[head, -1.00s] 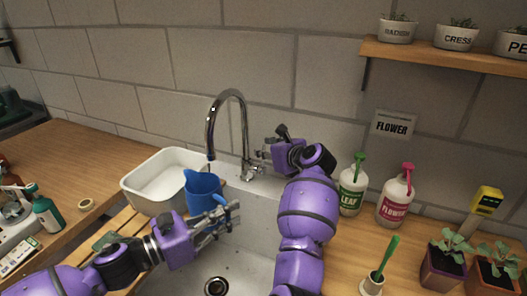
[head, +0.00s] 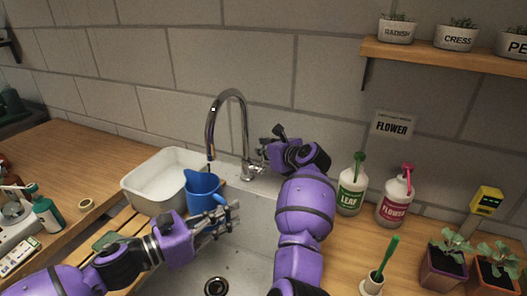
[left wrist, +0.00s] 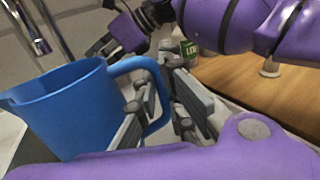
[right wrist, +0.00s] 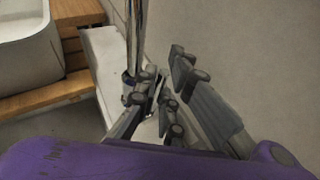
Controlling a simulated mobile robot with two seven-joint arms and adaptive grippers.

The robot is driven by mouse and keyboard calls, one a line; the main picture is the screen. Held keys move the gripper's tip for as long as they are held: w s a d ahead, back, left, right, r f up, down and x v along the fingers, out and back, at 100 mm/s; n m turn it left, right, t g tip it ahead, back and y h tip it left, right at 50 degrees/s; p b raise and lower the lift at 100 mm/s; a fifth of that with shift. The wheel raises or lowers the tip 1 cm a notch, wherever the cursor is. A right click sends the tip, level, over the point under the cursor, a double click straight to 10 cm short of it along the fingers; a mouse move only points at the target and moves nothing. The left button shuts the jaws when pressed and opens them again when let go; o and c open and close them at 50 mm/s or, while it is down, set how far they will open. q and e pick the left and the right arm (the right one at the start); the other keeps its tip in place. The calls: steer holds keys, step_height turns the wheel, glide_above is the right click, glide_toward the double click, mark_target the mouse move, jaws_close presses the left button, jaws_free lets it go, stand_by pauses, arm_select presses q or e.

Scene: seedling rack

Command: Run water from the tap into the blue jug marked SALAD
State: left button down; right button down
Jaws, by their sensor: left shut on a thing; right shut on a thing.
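The blue jug (head: 203,192) is upright below the spout of the chrome tap (head: 245,130), at the sink's left side. My left gripper (head: 232,212) is shut on the jug's handle, which shows in the left wrist view (left wrist: 152,75). The SALAD marking is not visible. My right gripper (head: 262,157) is at the tap's lever beside the column and shut on it; the lever is mostly hidden by the fingers. The tap column also shows in the right wrist view (right wrist: 135,40). I cannot make out a water stream.
A white basin (head: 135,192) stands left of the jug on wooden slats. Potted seedlings (head: 443,265) stand at the far right. The sink (head: 250,240) is open below my left gripper.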

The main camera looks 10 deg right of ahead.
steer(key=shift+a, duration=0.1)
steer(key=shift+s+a+f+n+t, duration=0.25)
steer(key=shift+s+a+n+t, duration=0.15)
steer(key=shift+s+n+t, duration=0.25)
steer(key=shift+s+a+f+n+t, duration=0.2)
steer(key=shift+s+a+n+t, duration=0.2)
steer(key=shift+s+n+t, duration=0.25)
steer(key=shift+s+a+f+n+t, duration=0.25)
steer(key=shift+s+a+n+t, duration=0.2)
steer(key=shift+n+t, duration=0.25)
steer(key=c, duration=1.9)
jaws_free()
steer(key=shift+s, duration=0.1)
steer(key=shift+o, duration=0.2)
steer(key=v, duration=1.2)
steer(key=shift+a, duration=0.1)
